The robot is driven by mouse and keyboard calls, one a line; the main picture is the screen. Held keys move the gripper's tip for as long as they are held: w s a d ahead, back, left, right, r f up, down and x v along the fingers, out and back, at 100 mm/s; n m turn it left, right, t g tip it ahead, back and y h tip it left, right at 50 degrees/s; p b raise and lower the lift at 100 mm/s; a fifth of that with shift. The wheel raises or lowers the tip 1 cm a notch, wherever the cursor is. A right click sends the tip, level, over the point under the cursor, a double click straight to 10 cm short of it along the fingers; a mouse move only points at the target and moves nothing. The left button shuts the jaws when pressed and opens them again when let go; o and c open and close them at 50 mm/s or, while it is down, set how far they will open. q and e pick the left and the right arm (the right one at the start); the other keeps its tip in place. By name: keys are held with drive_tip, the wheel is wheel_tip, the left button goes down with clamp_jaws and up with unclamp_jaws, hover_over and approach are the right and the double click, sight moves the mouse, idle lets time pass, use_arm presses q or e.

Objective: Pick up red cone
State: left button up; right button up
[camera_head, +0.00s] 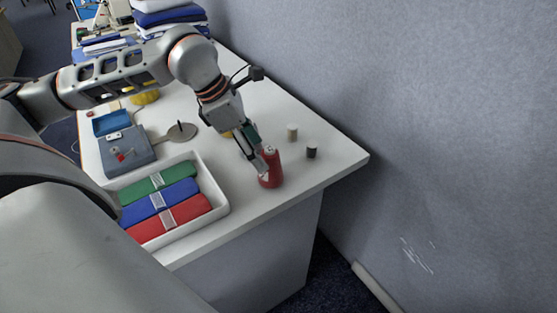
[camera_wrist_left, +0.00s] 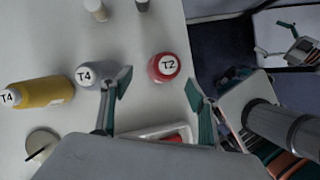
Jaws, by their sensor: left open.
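The red cone (camera_head: 271,178), a spool-like body, stands upright near the front right of the white table. In the left wrist view its round top (camera_wrist_left: 163,68) is marked T2. My left gripper (camera_head: 258,160) reaches down beside it, and one finger partly covers it. In the left wrist view my left gripper (camera_wrist_left: 157,90) is open, and the red cone shows between the fingertips, slightly beyond them. I cannot tell if they touch. What looks like my right gripper (camera_wrist_left: 292,38) shows small at the upper right of the left wrist view; its opening is unclear.
A grey cone (camera_wrist_left: 90,75) stands by the left fingertip, beside a yellow cone (camera_wrist_left: 45,92). A white spool (camera_head: 292,133) and a black spool (camera_head: 311,153) stand behind. A white tray (camera_head: 222,207) holds folded cloths. The table edge (camera_head: 300,187) is close.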

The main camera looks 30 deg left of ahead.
sight(271, 169)
use_arm(q)
drive_tip(key=shift+d+f, duration=0.15)
drive_tip(key=shift+f, duration=0.2)
drive_tip(key=shift+x, duration=1.05)
drive_tip(key=x, duration=0.4)
drive_tip(key=shift+d+f+b, duration=0.15)
drive_tip(key=shift+d+b, duration=0.1)
drive_tip(key=shift+b, duration=0.15)
drive_tip(key=shift+f, duration=0.1)
drive_tip(key=c, duration=1.3)
use_arm(e)
drive_tip(key=shift+s+f, duration=0.45)
drive_tip(key=shift+s, duration=0.1)
